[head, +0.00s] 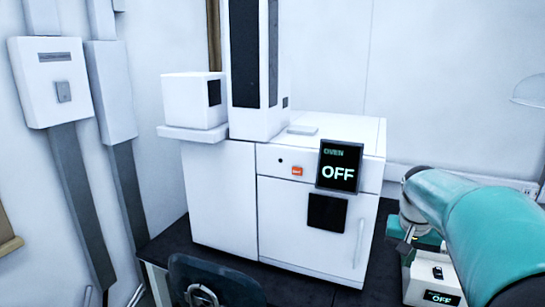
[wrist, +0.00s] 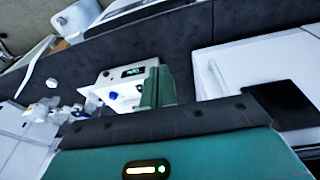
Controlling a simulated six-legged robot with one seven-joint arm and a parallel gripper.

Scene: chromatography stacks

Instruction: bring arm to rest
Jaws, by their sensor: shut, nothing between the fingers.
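My teal arm (head: 490,225) reaches in from the right edge of the head view, bent, with its end low beside the oven cabinet's right side. My gripper (head: 404,247) is small and partly hidden there, shut with nothing in it. It is close to a small white device (head: 434,284) with an "OFF" display; I cannot tell whether they touch. The wrist view shows a teal housing with a lit green lamp along the bottom, and the white device (wrist: 118,86) with a green block (wrist: 158,88) beside it.
A white oven cabinet (head: 225,205) with an "OFF" screen (head: 339,166) stands on a dark bench (head: 166,246). A dark chair back (head: 215,281) is in front. Wall boxes (head: 48,80) are at left. Small clear and blue items (wrist: 45,112) lie left in the wrist view.

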